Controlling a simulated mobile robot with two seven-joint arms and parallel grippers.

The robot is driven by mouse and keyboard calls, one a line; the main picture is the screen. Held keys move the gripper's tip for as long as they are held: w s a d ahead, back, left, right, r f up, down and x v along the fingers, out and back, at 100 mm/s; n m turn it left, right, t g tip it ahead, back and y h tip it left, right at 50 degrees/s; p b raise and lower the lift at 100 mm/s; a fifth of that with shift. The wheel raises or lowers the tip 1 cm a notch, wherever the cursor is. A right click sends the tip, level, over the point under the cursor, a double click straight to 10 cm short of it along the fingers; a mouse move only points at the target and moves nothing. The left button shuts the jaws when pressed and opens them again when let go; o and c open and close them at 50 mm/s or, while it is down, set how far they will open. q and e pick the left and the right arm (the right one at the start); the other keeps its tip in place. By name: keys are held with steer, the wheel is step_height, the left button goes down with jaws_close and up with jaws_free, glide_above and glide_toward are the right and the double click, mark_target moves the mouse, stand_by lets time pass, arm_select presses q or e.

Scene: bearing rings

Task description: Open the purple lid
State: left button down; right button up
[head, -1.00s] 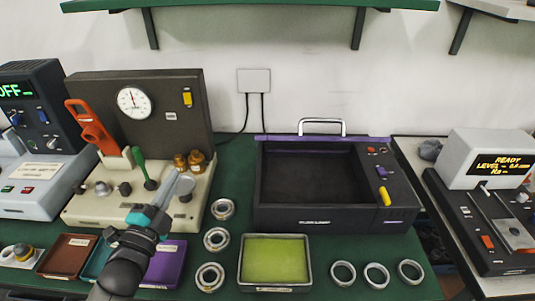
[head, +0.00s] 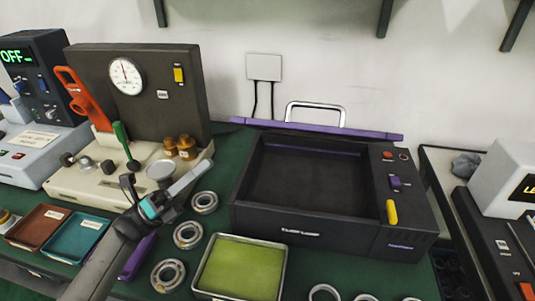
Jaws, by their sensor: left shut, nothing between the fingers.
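The purple lid (head: 365,133) shows as a thin purple strip along the back edge of the black box (head: 300,225). A silver bar handle (head: 315,105) rises above the strip against the wall. The box's dark inside is uncovered and looks empty. My left gripper (head: 198,171) is shut and empty. In the picture it is to the left of the box, in front of the beige gauge machine, and apart from the lid and handle. My right gripper is out of view.
The gauge machine (head: 70,184) with a green lever (head: 122,140) stands at the left. Bearing rings (head: 188,235) and a tray with a green pad (head: 240,268) lie before the box. Brown (head: 35,226) and teal (head: 75,236) trays are at the front left.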

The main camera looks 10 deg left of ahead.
arm_select(q)
steer(key=f+p+x, duration=0.1)
steer(key=x, duration=0.9)
steer(key=shift+d+p, duration=0.3)
steer(key=shift+p, duration=0.1)
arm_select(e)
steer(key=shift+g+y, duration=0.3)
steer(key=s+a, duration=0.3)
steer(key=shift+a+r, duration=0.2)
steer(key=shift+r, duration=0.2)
arm_select(q)
steer(key=shift+w+r, duration=0.15)
steer(key=shift+r, duration=0.05)
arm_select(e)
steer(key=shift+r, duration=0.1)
